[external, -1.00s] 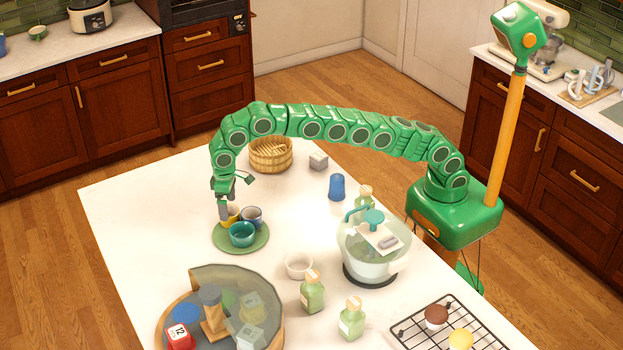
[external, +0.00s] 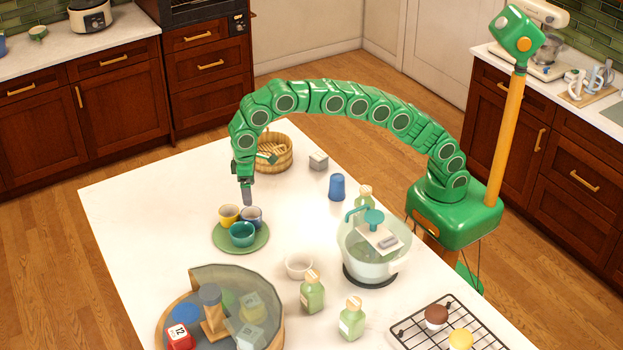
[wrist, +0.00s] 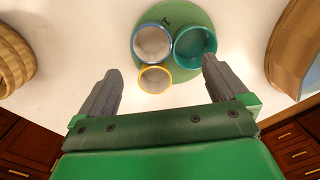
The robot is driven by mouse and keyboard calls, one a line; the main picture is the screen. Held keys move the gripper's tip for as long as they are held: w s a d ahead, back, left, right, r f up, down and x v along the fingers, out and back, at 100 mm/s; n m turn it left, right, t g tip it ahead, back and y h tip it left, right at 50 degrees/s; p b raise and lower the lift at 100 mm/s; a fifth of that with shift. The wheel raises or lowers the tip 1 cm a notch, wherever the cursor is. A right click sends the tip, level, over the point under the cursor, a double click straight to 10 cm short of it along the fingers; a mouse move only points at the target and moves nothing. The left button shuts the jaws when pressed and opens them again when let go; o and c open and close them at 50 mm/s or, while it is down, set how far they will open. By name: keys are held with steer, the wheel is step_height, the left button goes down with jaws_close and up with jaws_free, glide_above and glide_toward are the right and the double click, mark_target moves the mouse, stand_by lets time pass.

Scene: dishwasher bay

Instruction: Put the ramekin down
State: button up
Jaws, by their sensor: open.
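A yellow ramekin (external: 229,214), a blue one (external: 252,214) and a teal one (external: 242,235) stand close together on a round green plate (external: 262,244). In the wrist view the yellow ramekin (wrist: 154,80) is nearest my gripper, with the blue (wrist: 152,43) and teal (wrist: 195,46) ones beyond it. All three look upright and empty. My gripper (external: 247,196) is raised above the far side of the plate. In the wrist view my gripper (wrist: 160,66) has its two fingers wide apart, holding nothing.
A white ramekin (external: 299,265) stands apart on the counter. A large round container (external: 225,275) is in front, and a pale bowl-shaped dispenser (external: 373,247) is at right. The counter left of the plate is clear.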

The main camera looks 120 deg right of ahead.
steer(key=s+a+r+n, duration=0.15)
steer(key=s+a, duration=0.25)
steer(key=s, duration=0.5)
steer(key=s+a+r+n+g, duration=0.1)
steer(key=s+a+r, duration=0.25)
steer(key=s, duration=0.55)
steer(key=s+a+r+n, duration=0.15)
steer(key=s+a, duration=0.25)
steer(key=s, duration=0.5)
steer(key=s+a+f+n, duration=0.1)
steer(key=s+a+f, duration=0.1)
steer(key=s, duration=1.2)
steer(key=s+a+f+n, duration=0.1)
steer(key=s+f, duration=0.3)
steer(key=s, duration=1.1)
steer(key=shift+s+a+f+g, duration=0.2)
steer(key=shift+a+g, duration=0.15)
steer(key=shift+g, duration=0.05)
